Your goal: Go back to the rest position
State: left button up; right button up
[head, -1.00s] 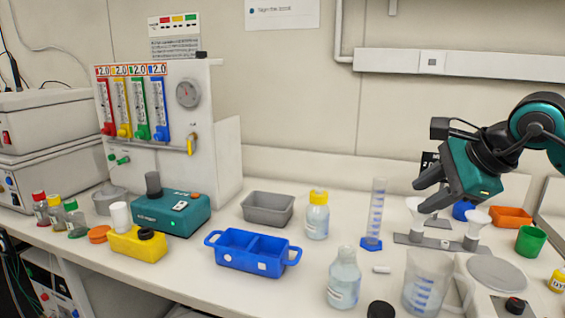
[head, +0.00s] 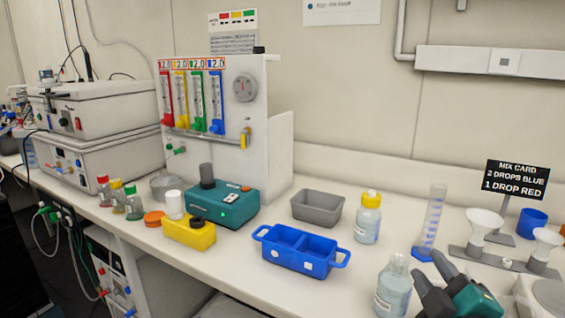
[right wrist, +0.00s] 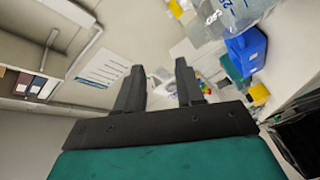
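My right gripper (head: 428,268) is at the lower right of the head view, with two dark fingers and a teal body. It is over the front part of the bench, just right of a clear bottle with a white label (head: 393,287). In the right wrist view its two fingers (right wrist: 159,72) stand apart with nothing held between them. My left gripper is in neither view.
A blue two-part tray (head: 298,250), grey bin (head: 317,207), yellow-capped bottle (head: 368,217) and measuring cylinder (head: 432,222) stand nearby. Two white funnels (head: 485,222) on a stand and a mix card (head: 515,180) are at right. Free bench lies around the grey bin.

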jog(key=s+f+m+g, duration=0.6)
jog(key=s+f+g, duration=0.3)
jog(key=f, duration=0.5)
jog(key=s+a+f+m+g+y, duration=0.1)
jog(key=s+a+f+m+g, duration=0.15)
jog(key=s, duration=0.35)
jog(key=s+a+f+m+g, duration=0.1)
jog(key=s+f+g, duration=0.25)
jog(key=s, duration=0.35)
jog(key=w+a+f+t+y+b, duration=0.2)
jog(key=w+f+t+b, duration=0.2)
jog(key=f, duration=1)
jog(key=w+t, duration=0.3)
jog(key=shift+w+a+f+n+t+b, duration=0.2)
jog(key=shift+w+f+n+t+b, duration=0.1)
jog(key=shift+n+t+b, duration=0.1)
